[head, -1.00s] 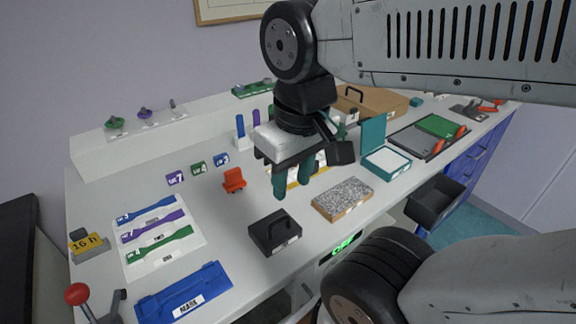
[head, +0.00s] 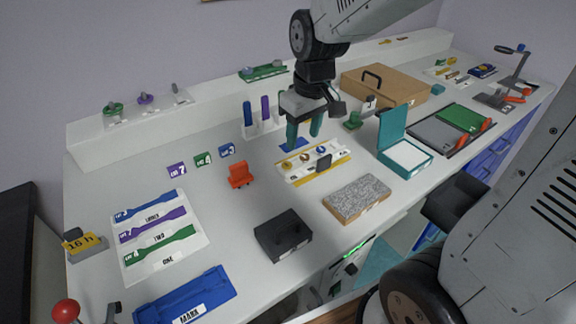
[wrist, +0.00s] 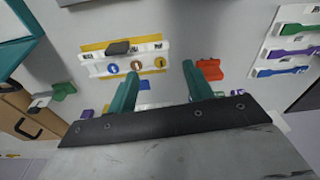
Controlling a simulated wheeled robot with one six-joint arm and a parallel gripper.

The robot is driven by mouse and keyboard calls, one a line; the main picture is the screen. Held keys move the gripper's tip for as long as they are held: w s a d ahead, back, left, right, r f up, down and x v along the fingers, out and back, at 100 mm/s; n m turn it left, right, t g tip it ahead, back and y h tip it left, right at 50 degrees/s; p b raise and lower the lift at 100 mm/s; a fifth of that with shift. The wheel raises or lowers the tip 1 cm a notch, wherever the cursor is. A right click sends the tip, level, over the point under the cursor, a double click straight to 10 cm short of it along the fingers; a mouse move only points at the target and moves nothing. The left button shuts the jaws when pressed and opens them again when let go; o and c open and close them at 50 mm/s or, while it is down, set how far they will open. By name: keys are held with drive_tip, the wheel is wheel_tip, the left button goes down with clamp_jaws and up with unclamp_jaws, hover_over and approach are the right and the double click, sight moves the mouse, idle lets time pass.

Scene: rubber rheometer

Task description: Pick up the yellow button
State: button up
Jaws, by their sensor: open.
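The yellow button (head: 287,165) appears as a small yellow disc at the left end of a white holder with yellow edging (head: 330,170). In the wrist view the yellow button (wrist: 160,62) is the right one of a row of round pieces, beside an orange-brown one (wrist: 136,66) and a blue one (wrist: 112,69). My gripper (head: 304,134) has two teal fingers, apart and empty. It hangs above the table behind the holder in the head view. In the wrist view my gripper (wrist: 161,72) has its fingertips on either side of the button's line of sight.
A dark block (head: 323,163) stands at the holder's front edge. An orange piece (head: 240,174) sits to its left, a speckled block (head: 357,198) in front, an open teal box (head: 404,155) to the right. Blue and purple tubes (head: 265,108) stand behind, near the gripper.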

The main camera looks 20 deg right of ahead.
drive_tip(key=n, duration=0.1)
approach(287, 164)
drive_tip(key=shift+s+a+f, duration=0.1)
drive_tip(key=shift+s+f, duration=0.05)
drive_tip(key=f, duration=0.5)
drive_tip(key=w+f, duration=0.1)
drive_tip(key=f, duration=0.1)
drive_tip(key=shift+a+f, duration=0.1)
drive_tip(key=shift+f, duration=0.15)
drive_tip(key=c, duration=1)
